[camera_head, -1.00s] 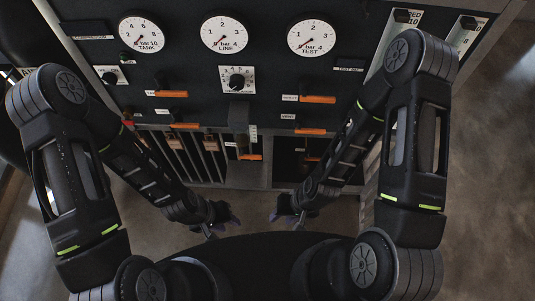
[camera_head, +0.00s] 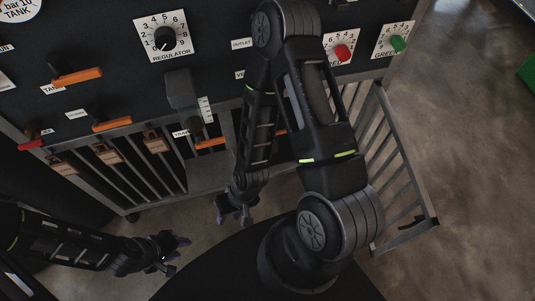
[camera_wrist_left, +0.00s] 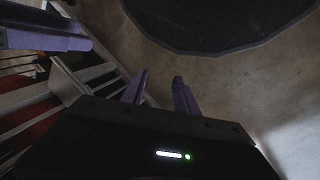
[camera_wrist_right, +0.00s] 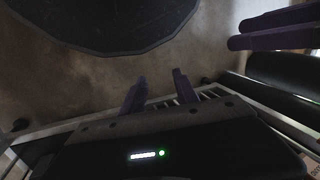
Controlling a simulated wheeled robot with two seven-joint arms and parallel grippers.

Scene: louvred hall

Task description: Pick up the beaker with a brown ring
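No beaker, with or without a brown ring, shows in any view. My left gripper (camera_head: 178,247) is low at the left of the head view, empty and open. In the left wrist view its two purple fingers (camera_wrist_left: 160,92) stand apart over bare floor. My right gripper (camera_head: 236,216) hangs near the middle of the head view, also empty. In the right wrist view its purple fingers (camera_wrist_right: 160,88) stand apart with nothing between them.
A dark panel with a regulator dial (camera_head: 163,36), a red knob (camera_head: 342,52), a green knob (camera_head: 398,44) and orange-handled levers (camera_head: 77,76) stands ahead. A metal barred gate (camera_head: 402,165) juts out at its right.

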